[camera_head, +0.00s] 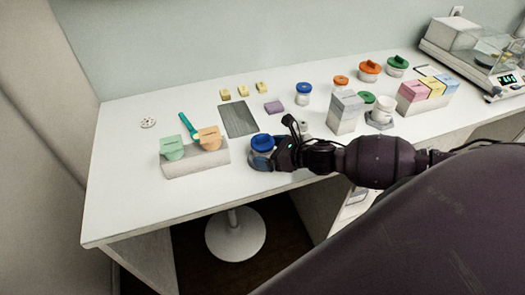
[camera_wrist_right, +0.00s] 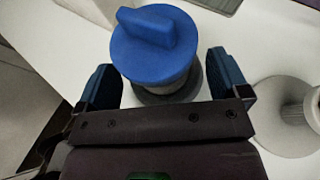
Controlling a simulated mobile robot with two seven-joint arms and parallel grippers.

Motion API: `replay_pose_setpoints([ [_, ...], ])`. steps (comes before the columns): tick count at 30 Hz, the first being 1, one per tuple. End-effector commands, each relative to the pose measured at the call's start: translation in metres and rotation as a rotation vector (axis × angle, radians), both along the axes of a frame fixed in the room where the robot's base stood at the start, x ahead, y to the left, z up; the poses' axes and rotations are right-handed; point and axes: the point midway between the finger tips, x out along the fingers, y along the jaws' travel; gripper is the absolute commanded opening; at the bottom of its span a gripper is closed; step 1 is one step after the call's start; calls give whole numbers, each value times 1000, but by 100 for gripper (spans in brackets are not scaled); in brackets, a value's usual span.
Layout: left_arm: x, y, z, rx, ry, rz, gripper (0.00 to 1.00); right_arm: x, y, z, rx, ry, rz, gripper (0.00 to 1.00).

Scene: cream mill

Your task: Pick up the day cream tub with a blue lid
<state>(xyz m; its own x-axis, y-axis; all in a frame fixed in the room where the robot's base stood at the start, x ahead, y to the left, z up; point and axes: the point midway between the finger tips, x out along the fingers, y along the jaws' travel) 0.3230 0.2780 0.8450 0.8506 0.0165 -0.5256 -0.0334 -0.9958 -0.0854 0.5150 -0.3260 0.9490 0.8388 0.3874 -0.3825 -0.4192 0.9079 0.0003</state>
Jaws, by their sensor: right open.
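A tub with a blue lid (camera_head: 262,141) stands near the front edge of the white table; its label cannot be read. In the right wrist view its blue lid (camera_wrist_right: 152,45) has a raised ridge, and its pale body (camera_wrist_right: 165,82) rests on a dark grey round base (camera_wrist_right: 190,85). My right gripper (camera_head: 270,152) is at this tub. It is open, one finger on each side of the tub in the wrist view (camera_wrist_right: 165,82); I cannot tell whether they touch it. A second blue-lidded tub (camera_head: 304,94) stands farther back. My left gripper is not in view.
A dark mat (camera_head: 238,119) lies behind. A round pale stand (camera_wrist_right: 290,115) is right of my gripper. Boxes (camera_head: 347,112), orange- and green-lidded tubs and a scale (camera_head: 488,75) stand farther right. The table's left end is mostly clear.

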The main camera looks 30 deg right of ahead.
Motion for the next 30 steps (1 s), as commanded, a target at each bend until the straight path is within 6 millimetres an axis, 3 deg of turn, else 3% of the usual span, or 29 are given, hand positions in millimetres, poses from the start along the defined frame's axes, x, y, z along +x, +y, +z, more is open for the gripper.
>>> replay_pose_setpoints([
  [11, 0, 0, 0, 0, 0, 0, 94, 7, 3, -4, 0, 1, 0, 92],
  [23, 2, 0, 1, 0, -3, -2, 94, 6, 3, -4, 0, 1, 0, 31],
  [30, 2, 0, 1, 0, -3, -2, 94, 7, 3, -3, -1, 0, 0, 30],
])
